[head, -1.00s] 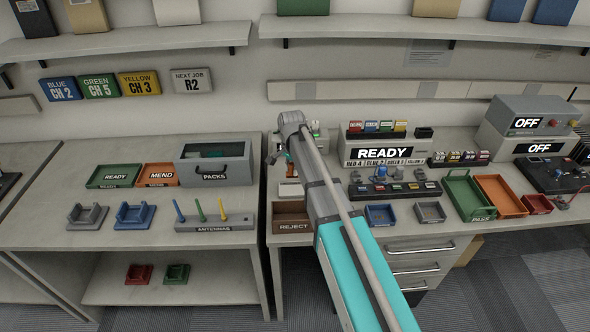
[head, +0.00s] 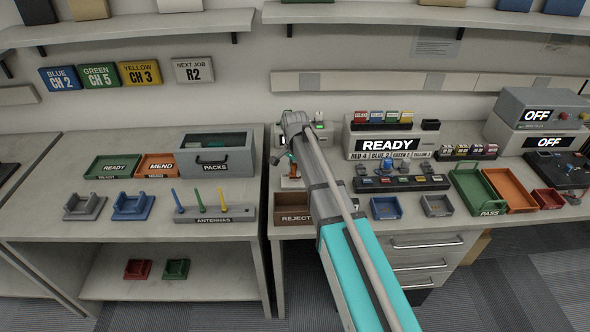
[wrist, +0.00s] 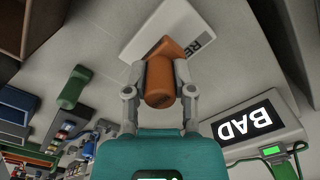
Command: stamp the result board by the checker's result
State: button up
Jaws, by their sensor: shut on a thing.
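My gripper (wrist: 160,90) is shut on an orange-brown stamp (wrist: 160,78), holding it by its rounded handle. The stamp is over the near part of the white result board (wrist: 150,38), covering some of its lettering. I cannot tell whether the stamp touches the board. The checker's screen (wrist: 247,121) reads BAD, upside down in the wrist view. A green stamp (wrist: 73,88) rests on the table apart from the gripper. In the head view my arm hides most of the gripper, and the white board (head: 291,183) shows only in part behind the reject bin.
The brown REJECT bin (head: 291,208) stands just in front of the board. The READY unit (head: 388,146) is to the right, with small blue (head: 385,208) and grey trays in front. The green PASS tray (head: 478,190) lies farther right. The left table holds antennas (head: 214,214).

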aim_at(295, 164)
jog(key=shift+f+b, duration=0.45)
jog(key=shift+f, duration=0.25)
jog(key=shift+f+b, duration=0.5)
jog(key=shift+b, duration=0.05)
dwell(2.4)
jog(key=shift+r, duration=0.1)
jog(key=shift+r+p, duration=3.4)
jog(key=shift+p, duration=0.2)
jog(key=shift+d, duration=0.15)
